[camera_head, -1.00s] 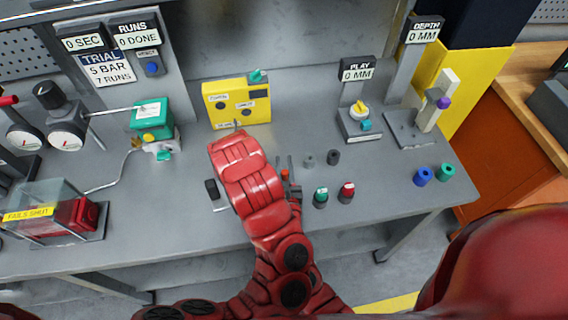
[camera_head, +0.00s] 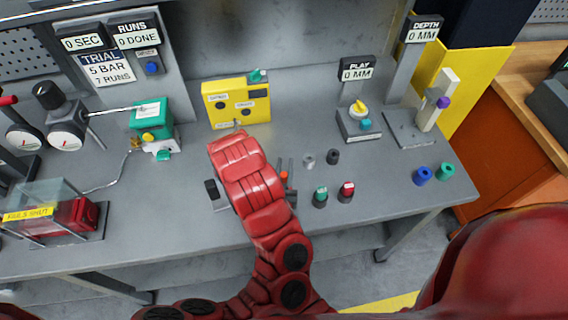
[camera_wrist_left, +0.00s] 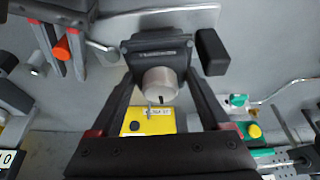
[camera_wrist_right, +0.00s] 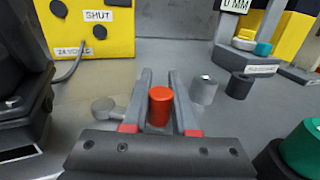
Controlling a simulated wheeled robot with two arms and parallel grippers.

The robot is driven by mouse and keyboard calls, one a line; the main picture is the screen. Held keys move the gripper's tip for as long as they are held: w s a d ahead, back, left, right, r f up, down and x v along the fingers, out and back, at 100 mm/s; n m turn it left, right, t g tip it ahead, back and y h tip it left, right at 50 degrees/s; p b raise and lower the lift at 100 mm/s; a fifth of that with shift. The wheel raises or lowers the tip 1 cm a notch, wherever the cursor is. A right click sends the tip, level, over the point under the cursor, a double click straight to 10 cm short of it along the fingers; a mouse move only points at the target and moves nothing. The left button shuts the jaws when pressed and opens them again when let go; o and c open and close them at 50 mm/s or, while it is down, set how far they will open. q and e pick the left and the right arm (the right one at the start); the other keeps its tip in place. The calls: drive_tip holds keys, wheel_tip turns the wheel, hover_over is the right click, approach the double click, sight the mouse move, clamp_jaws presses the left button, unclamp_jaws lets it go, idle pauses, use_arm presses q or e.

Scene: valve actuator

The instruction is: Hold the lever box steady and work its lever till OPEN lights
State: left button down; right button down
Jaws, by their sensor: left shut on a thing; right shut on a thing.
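The lever box (camera_wrist_left: 155,50) is a dark grey block with a pale round boss on its face. In the left wrist view my left gripper (camera_wrist_left: 160,78) is shut on it, one finger on each side. In the head view a red forearm hides most of the box. The orange lever knob (camera_wrist_right: 160,106) stands upright between the fingers of my right gripper (camera_wrist_right: 158,100), which is shut on it. The knob and that gripper (camera_head: 285,180) show just right of the forearm. The yellow lamp box (camera_head: 236,103) stands behind; in the right wrist view its SHUT lamp (camera_wrist_right: 99,32) looks dark.
A black block (camera_wrist_left: 212,52) sits beside the lever box. Grey pegs (camera_wrist_right: 204,90), a green-topped button (camera_head: 320,196) and a red-topped button (camera_head: 347,191) stand right of the lever. A teal valve unit (camera_head: 152,120) stands left. The bench front right is mostly clear.

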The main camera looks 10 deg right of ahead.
drive_tip(key=m+g+h, duration=0.1)
drive_tip(key=s+m+h, duration=0.1)
drive_tip(key=h, duration=0.1)
drive_tip(key=s+m+g+h, duration=0.1)
drive_tip(key=h, duration=0.1)
drive_tip(key=shift+a+m+g, duration=0.3)
drive_tip(key=shift+s+m+g+h, duration=0.2)
drive_tip(key=shift+m+g+h, duration=0.2)
drive_tip(key=shift+h, duration=0.3)
drive_tip(key=shift+a, duration=0.1)
drive_tip(key=c, duration=0.7)
unclamp_jaws()
drive_tip(key=v, duration=1.2)
